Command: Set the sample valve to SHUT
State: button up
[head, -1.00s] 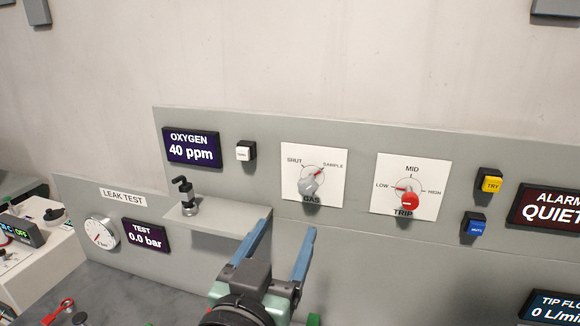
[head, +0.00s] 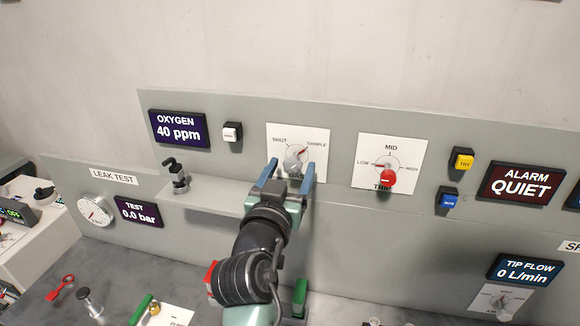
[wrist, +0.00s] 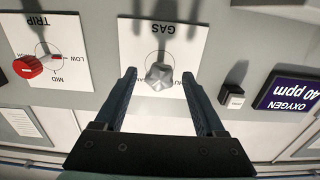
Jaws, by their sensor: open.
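The sample valve is a grey knob (head: 292,163) on a white plate (head: 314,137) marked SHUT at upper left and SAMPLE at upper right. Its red pointer mark is turned toward SAMPLE. In the wrist view the picture is upside down, and the grey knob (wrist: 159,76) sits on the plate labelled GAS (wrist: 190,48). My gripper (head: 288,178) is open in front of the valve plate. In the wrist view its two fingers (wrist: 162,88) reach toward the plate on either side of the knob, apart from it. The knob's lower part is partly hidden in the head view.
The red TRIP knob (head: 388,178) is on the plate to the right. A shelf (head: 215,197) with a small black fitting (head: 176,175) sticks out at the left. A white button (head: 232,132) and the oxygen display (head: 179,128) are at upper left.

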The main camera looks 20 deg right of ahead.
grip_shut()
dwell(0.3)
jog(key=shift+n, duration=0.3)
jog(key=n, duration=0.3)
jog(key=n+p, duration=0.1)
jog(key=n, duration=0.4)
jog(key=n+p, duration=0.2)
jog(key=n, duration=0.3)
jog(key=shift+r+p, duration=0.1)
jog(key=shift+p, duration=0.3)
jog(key=shift+n+p, duration=0.9)
jog(key=shift+n, duration=1.2)
